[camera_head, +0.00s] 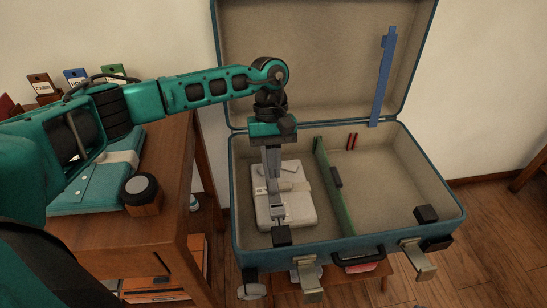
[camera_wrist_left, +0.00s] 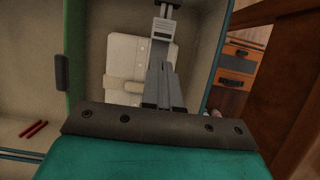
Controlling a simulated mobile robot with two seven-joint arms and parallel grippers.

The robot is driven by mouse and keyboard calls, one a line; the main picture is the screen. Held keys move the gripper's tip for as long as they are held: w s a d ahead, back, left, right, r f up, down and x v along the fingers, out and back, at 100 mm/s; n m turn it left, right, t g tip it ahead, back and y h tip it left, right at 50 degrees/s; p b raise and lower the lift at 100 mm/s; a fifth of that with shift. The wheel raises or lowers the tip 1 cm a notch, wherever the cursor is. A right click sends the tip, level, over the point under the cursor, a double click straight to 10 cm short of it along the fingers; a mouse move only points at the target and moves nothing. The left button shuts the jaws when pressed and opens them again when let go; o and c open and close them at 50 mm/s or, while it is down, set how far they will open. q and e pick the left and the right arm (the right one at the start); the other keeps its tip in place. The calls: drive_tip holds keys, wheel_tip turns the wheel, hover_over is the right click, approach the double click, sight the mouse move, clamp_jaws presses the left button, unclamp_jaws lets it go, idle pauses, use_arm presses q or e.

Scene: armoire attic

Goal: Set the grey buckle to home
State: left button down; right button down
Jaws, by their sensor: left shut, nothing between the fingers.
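An open blue-rimmed suitcase (camera_head: 345,236) has a pale folded item (camera_head: 297,207) in its left compartment. A grey piece that looks like the buckle (camera_head: 277,212) stands at the near side of this item, with a dark block at its near end. In the left wrist view the grey piece (camera_wrist_left: 164,12) shows at the top, beyond the fingers. My left gripper (camera_head: 273,177) points down over the pale item; its fingers (camera_wrist_left: 161,70) are shut and empty. I cannot tell whether they touch the grey piece. My right gripper is not in view.
A green divider (camera_head: 333,184) splits the suitcase. A blue bar (camera_head: 383,78) stands against the lid, and red sticks (camera_head: 352,141) lie at the back. A wooden desk (camera_head: 178,190) with teal folded things (camera_head: 92,188) and a dark-topped knob (camera_head: 141,190) is at left.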

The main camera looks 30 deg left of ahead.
sight(278, 206)
use_arm(q)
drive_tip(key=x, duration=0.4)
drive_tip(key=shift+s+d+f+b, duration=0.1)
drive_tip(key=shift+f+b, duration=0.15)
drive_tip(key=shift+b, duration=0.05)
drive_tip(key=shift+s+d+f, duration=0.15)
drive_tip(key=shift+f, duration=0.45)
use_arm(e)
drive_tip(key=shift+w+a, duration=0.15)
use_arm(q)
drive_tip(key=shift+s, duration=0.1)
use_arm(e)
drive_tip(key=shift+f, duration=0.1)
